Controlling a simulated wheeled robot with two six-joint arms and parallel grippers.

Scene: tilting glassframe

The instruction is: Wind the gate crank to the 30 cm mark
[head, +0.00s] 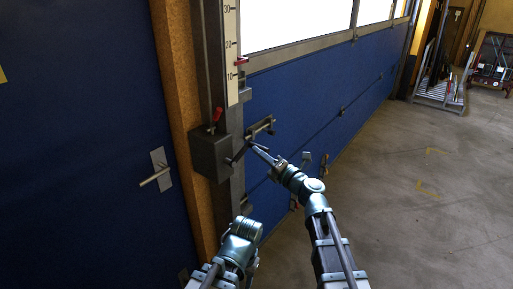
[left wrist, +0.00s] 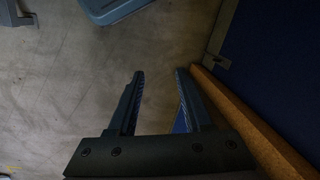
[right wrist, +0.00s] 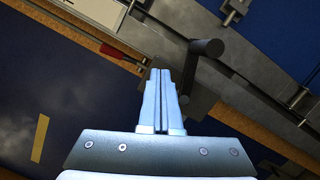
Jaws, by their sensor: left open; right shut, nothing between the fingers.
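The grey crank box (head: 210,155) is on the post beside the blue gate (head: 310,110), with a red lever (head: 216,115) on top. The dark crank (head: 238,156) sticks out at the box's right. The white scale (head: 231,55) reads 10, 20, 30 upward; its red pointer (head: 242,62) stands between 10 and 20. My right gripper (head: 255,148) is shut and empty, close to the crank. In the right wrist view the crank's round handle (right wrist: 207,47) is right of the fingers (right wrist: 160,73), not between them. My left gripper (left wrist: 160,74) is open and empty above the floor.
A blue door with a metal handle (head: 157,178) is at the left. A grey bracket (head: 262,127) sticks out from the gate near my right gripper. The concrete floor (head: 420,190) at the right is open, with a trolley (head: 440,92) farther back.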

